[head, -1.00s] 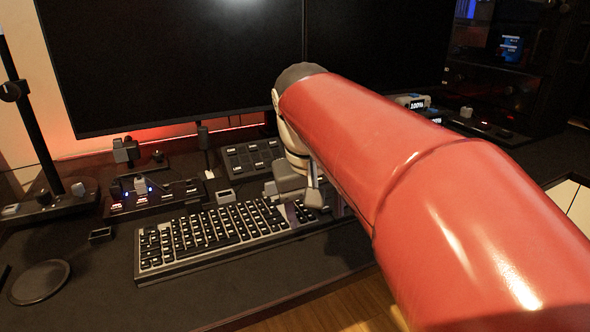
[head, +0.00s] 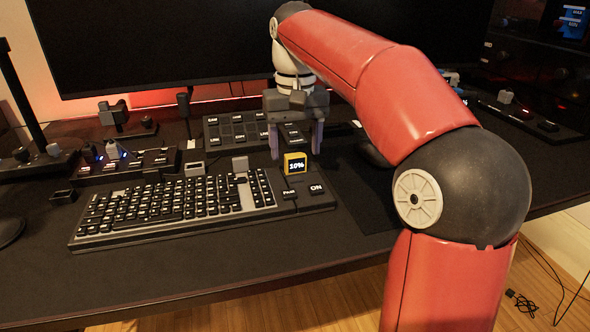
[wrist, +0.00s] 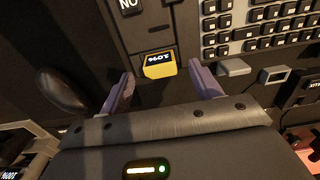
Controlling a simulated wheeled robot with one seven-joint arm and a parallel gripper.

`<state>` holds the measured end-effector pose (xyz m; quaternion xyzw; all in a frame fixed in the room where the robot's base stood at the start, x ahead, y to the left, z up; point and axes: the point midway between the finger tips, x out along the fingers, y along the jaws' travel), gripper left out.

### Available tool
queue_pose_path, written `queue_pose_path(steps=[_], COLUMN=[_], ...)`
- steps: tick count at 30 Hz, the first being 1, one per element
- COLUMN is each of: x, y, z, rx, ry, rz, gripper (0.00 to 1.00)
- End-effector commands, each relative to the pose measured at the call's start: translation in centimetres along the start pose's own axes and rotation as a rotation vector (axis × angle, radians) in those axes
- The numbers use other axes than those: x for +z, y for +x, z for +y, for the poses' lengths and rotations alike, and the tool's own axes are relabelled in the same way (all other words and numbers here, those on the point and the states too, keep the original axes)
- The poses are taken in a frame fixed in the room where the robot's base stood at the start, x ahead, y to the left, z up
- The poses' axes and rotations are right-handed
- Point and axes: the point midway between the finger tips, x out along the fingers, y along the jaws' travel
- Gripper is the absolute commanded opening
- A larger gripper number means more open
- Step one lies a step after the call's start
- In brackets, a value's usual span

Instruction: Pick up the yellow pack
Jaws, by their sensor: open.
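The yellow pack (head: 295,163) is a small cube with a dark face reading 10%. It stands at the keyboard's back right corner in the head view. In the wrist view the yellow pack (wrist: 159,65) lies just beyond the fingertips, between their lines. My gripper (head: 296,150) is open, with two purple fingers pointing down. It is above and around or just behind the pack; the exact depth is hard to tell. In the wrist view the gap of my gripper (wrist: 160,80) is empty.
The keyboard (head: 170,207) lies in front and to the left. A button panel (head: 236,129) is behind, and a small grey block (head: 240,163) stands left of the pack. A dark mouse (head: 372,152) is to the right. The monitor (head: 160,45) stands at the back.

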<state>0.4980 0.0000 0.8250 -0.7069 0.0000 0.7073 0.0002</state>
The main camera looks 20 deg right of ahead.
Motion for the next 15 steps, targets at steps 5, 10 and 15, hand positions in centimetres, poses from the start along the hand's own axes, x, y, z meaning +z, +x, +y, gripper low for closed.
queue_pose_path(steps=[5, 10, 15], x=[0.1, 0.0, 0.0], y=[2.2, 2.4, 2.4], z=[0.0, 0.0, 0.0], rx=[0.0, 0.0, 0.0], ry=[0.001, 0.001, 0.001], rz=[0.0, 0.002, 0.002], gripper=[0.64, 0.64, 0.54])
